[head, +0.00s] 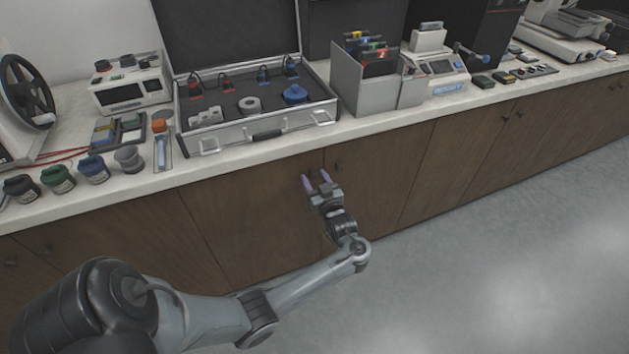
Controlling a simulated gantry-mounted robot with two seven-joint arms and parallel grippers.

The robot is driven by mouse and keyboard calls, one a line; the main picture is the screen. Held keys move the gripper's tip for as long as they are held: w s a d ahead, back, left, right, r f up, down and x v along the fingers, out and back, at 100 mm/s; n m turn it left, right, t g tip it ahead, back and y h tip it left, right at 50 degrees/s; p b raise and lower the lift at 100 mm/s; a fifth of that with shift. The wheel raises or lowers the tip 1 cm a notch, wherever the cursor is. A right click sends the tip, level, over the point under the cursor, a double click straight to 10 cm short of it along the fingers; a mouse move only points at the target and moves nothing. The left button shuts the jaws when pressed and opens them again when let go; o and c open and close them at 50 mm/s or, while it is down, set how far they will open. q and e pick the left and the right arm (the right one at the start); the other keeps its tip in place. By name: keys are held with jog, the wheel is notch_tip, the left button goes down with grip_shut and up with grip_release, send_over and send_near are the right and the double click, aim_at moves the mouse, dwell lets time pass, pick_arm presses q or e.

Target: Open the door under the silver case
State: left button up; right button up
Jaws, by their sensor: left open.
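The silver case (262,133) stands open on the counter, its lid up at the back. Below it is a brown wooden cabinet door (245,220), which looks closed and flush with its neighbours. My left gripper (316,179) is open at the upper right part of this door, near its seam with the door to the right. Its two purple-tipped fingers point up towards the door front. A small dark knob appears around the fingertips, partly hidden; I cannot tell whether the fingers touch it. My right gripper is not in view.
The neighbouring door (372,180) has a dark knob (338,166) just right of my fingers. The counter edge (400,127) overhangs above. Several jars stand at the left counter front. The grey floor (490,270) is clear at the right.

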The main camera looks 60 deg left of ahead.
pick_arm(q)
jog(key=shift+a, duration=0.25)
jog(key=shift+c, duration=0.5)
grip_shut()
jog(key=shift+d, duration=0.1)
